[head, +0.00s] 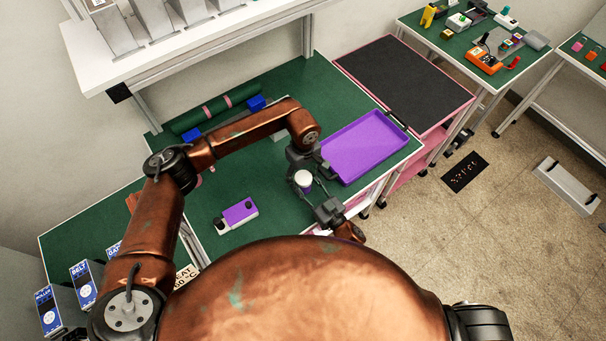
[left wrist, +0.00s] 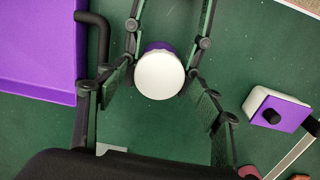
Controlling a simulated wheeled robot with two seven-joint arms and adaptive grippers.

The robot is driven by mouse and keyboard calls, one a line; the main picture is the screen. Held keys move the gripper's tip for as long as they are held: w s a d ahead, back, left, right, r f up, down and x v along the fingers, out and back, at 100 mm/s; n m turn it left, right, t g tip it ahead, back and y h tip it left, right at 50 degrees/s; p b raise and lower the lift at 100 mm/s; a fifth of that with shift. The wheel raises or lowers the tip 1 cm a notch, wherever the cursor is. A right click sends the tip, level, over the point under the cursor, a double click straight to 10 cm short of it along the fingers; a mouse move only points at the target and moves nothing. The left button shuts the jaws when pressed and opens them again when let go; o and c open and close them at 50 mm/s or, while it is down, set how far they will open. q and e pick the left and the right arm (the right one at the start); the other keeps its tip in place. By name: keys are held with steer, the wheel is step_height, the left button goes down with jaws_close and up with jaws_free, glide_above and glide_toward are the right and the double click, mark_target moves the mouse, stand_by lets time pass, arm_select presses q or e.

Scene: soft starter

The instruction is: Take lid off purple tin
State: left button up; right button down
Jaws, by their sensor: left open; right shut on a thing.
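The purple tin (left wrist: 157,46) stands out from the green bench top under a round white lid (left wrist: 160,76). The lid also shows in the head view (head: 303,177), and it hides most of the tin from above. My right gripper (head: 309,188) reaches in from the bench's front edge and is shut around the tin's body; its fingers come in from the top in the left wrist view (left wrist: 172,48). My left gripper (head: 304,170) is over the lid from above. Its fingers are open, one on each side of the lid, apart from it.
A purple tray (head: 365,146) lies to the right of the tin. A white and purple device with a black knob (head: 238,213) lies to the left. A green roll (head: 213,110) and blue blocks are at the back. Bare bench lies between the device and the tin.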

steer(key=shift+s+d+f, duration=0.1)
steer(key=shift+d+f, duration=0.1)
steer(key=shift+f, duration=0.35)
arm_select(q)
steer(key=shift+r, duration=2.2)
arm_select(e)
steer(key=c, duration=1.5)
jaws_free()
steer(key=o, duration=0.3)
steer(key=shift+r, duration=0.15)
steer(key=shift+o, duration=0.8)
steer(key=shift+a+r, duration=0.15)
